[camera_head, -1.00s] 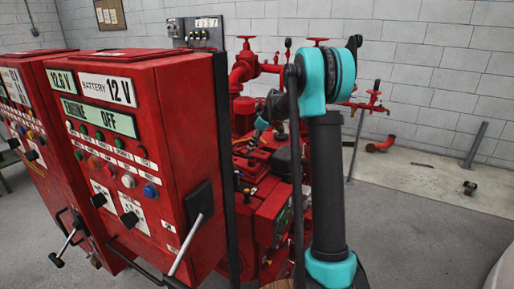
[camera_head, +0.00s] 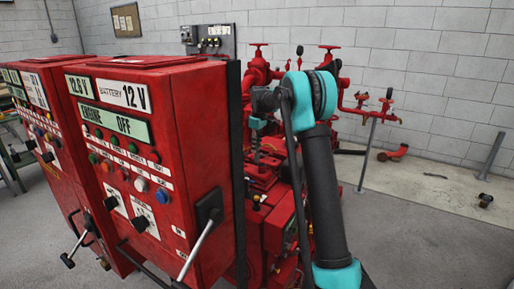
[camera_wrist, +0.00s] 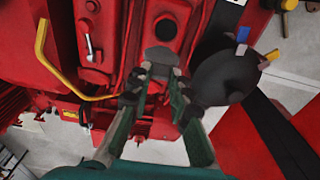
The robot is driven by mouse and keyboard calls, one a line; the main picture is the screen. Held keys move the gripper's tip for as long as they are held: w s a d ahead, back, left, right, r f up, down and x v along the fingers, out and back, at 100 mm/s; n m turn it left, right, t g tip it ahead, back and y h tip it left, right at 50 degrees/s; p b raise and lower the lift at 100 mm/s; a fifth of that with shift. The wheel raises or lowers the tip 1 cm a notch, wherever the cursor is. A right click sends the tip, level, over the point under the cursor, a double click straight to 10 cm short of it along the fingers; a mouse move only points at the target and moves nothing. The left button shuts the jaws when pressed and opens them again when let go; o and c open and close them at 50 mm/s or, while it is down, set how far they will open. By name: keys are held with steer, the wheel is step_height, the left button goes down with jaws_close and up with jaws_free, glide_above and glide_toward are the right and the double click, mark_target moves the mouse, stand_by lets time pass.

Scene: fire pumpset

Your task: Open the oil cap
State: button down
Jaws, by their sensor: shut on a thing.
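My gripper (camera_wrist: 160,78) is in the wrist view, its two green fingers converging on a small grey piece (camera_wrist: 159,57) that appears to be the oil cap. The fingers are shut on it over the red engine (camera_wrist: 112,55). A dark, flat-sided spot (camera_wrist: 165,28) shows just beyond the grey piece; I cannot tell whether it is an opening or part of the cap. Whether the cap is seated or lifted is unclear. In the head view, my arm reaches down to the red engine (camera_head: 268,172) behind the control cabinet, and the cap cannot be made out.
The red control cabinet (camera_head: 190,110) stands close at left, with a lever (camera_head: 200,240) projecting from its side. A black round part (camera_wrist: 228,78) lies right of the fingers, and a yellow bent bar (camera_wrist: 42,50) lies left. Open floor (camera_head: 425,235) is at right.

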mark_target(257, 156)
steer(key=shift+w+a, duration=0.1)
steer(key=shift+a, duration=0.1)
steer(key=c, duration=1.7)
jaws_free()
steer(key=shift+d+r, duration=0.15)
steer(key=shift+r, duration=0.4)
steer(key=r, duration=1)
steer(key=shift+s+d+r, duration=0.35)
steer(key=shift+r, duration=0.05)
steer(key=s+d+f+m+t, duration=0.1)
steer(key=s+d+f+m, duration=0.2)
steer(key=s+f, duration=0.4)
steer(key=s+d+f+m+t, duration=0.1)
steer(key=s+d+f+m, duration=0.3)
steer(key=s, duration=2)
steer(key=s+d+f+m+t, duration=0.1)
steer(key=s+d+f+m, duration=0.2)
steer(key=s+f, duration=0.9)
steer(key=shift+s+d+f+m+t+h, duration=0.1)
steer(key=shift+s+d+m+t+h, duration=0.1)
steer(key=shift+s, duration=0.75)
steer(key=shift+s+d+m+t+h, duration=0.1)
steer(key=shift+s+m+h, duration=0.1)
steer(key=shift+s, duration=0.75)
